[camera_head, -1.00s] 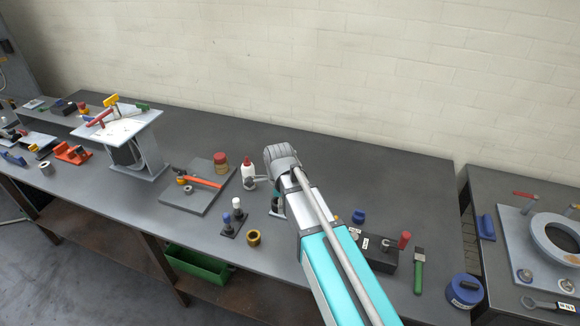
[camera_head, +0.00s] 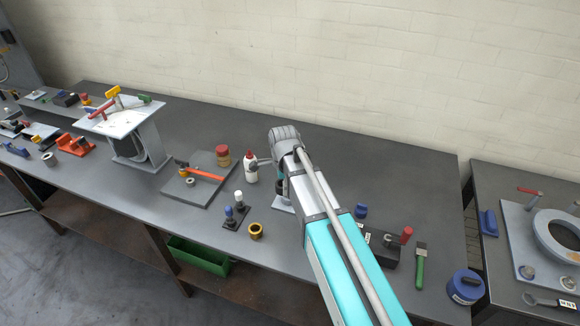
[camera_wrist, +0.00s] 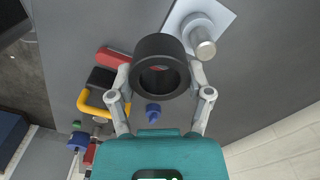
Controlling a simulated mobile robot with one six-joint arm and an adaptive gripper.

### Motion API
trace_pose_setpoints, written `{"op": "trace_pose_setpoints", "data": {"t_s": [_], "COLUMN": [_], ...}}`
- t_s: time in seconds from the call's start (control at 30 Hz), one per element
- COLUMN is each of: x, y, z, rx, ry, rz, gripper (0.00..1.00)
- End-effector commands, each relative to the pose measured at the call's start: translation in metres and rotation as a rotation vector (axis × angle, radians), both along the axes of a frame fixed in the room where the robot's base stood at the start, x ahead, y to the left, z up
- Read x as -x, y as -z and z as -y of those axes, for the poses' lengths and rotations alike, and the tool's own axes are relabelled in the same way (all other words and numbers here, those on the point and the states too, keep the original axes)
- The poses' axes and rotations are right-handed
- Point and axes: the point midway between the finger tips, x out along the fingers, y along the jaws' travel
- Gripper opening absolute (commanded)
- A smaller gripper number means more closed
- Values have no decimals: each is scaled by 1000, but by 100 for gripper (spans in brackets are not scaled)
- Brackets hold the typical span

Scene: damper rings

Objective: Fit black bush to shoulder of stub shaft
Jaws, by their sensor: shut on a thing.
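The black bush (camera_wrist: 155,46) is a thick, dark ring held between the fingertips of my gripper (camera_wrist: 160,74) in the wrist view, its open bore facing the camera. The stub shaft (camera_wrist: 204,46) is a stepped grey metal post on a pale square plate (camera_wrist: 172,24), just beyond and to the right of the bush. In this view the bush overlaps the plate's edge; the bush and shaft look apart, with the bush off to one side of the shaft.
In the head view a white bottle (camera_head: 250,170) and a stand with blue and white knobs (camera_head: 236,222) are left of my arm. A brass ring (camera_head: 256,231) lies in front. A black block (camera_head: 381,254), red cylinder (camera_head: 407,235) and green-handled brush (camera_head: 420,273) are on the right.

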Motion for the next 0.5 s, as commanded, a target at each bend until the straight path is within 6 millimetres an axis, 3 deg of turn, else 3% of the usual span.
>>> {"op": "trace_pose_setpoints", "data": {"t_s": [0.03,0.2,0.5], "x": [-14,-44,-67], "y": [-4,-11,-15], "z": [2,11,20], "rx": [0,0,0], "ry": [-30,-159,-274], "rz": [0,0,0], "gripper": [5,5,5]}}
